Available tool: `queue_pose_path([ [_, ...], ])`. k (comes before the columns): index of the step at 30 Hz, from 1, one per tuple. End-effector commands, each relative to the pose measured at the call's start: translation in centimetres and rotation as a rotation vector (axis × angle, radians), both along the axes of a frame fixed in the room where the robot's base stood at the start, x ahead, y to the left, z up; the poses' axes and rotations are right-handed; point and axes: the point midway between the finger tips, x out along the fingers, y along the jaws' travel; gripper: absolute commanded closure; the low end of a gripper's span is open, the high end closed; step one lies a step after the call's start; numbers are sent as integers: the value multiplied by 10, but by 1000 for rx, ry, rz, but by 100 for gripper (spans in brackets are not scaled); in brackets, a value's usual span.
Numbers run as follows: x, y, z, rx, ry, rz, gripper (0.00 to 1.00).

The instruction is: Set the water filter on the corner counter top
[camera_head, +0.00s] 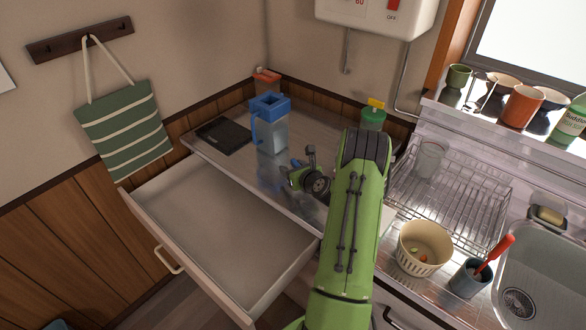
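The water filter is a clear pitcher (272,132) with a blue lid and a blue handle on its left side. It stands upright on the corner counter top (328,128), a shiny grey surface, and its reflection shows below it. My gripper (298,163) is over the counter, to the lower right of the pitcher and apart from it. Its fingers look spread, with nothing between them. My green forearm hides part of the counter to the right.
A black flat pad (223,136) lies left of the pitcher, and a red-lidded container (266,78) stands behind it. An open, empty drawer (215,225) juts out in front. A dish rack (462,190) stands by the sink.

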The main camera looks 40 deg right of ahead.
Motion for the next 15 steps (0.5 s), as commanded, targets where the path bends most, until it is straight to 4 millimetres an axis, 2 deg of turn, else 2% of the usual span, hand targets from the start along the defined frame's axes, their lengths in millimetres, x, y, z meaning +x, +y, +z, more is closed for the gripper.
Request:
queue_pose_path([
  [1,0,0,0,0,0,0,38],
  [4,0,0,1,0,0,0,25],
  [13,0,0,5,-1,0,0,25],
  [15,-9,2,8,2,2,-3,25],
])
